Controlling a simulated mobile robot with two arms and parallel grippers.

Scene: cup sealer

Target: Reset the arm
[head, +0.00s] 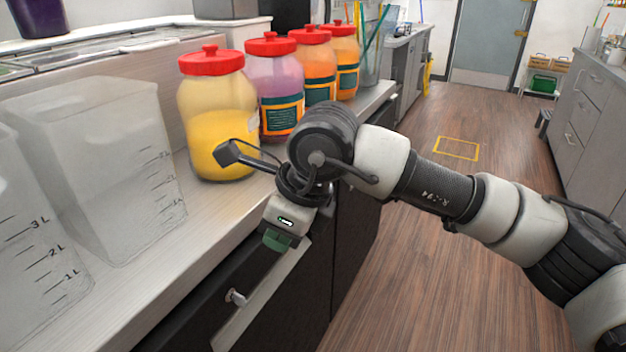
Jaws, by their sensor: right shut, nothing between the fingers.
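My right arm comes in from the right and reaches across to the counter's front edge. Its gripper (276,240) points down and away from me, in front of the counter edge, above a dark drawer front. The gripper is shut and empty; its fingertips are small and partly hidden by the gripper body. My left gripper is not in view.
The counter (205,225) holds a yellow jar (220,135), a pink jar (275,85), an orange jar (315,65) and clear measuring containers (125,160). The wooden floor (430,270) is open to the right.

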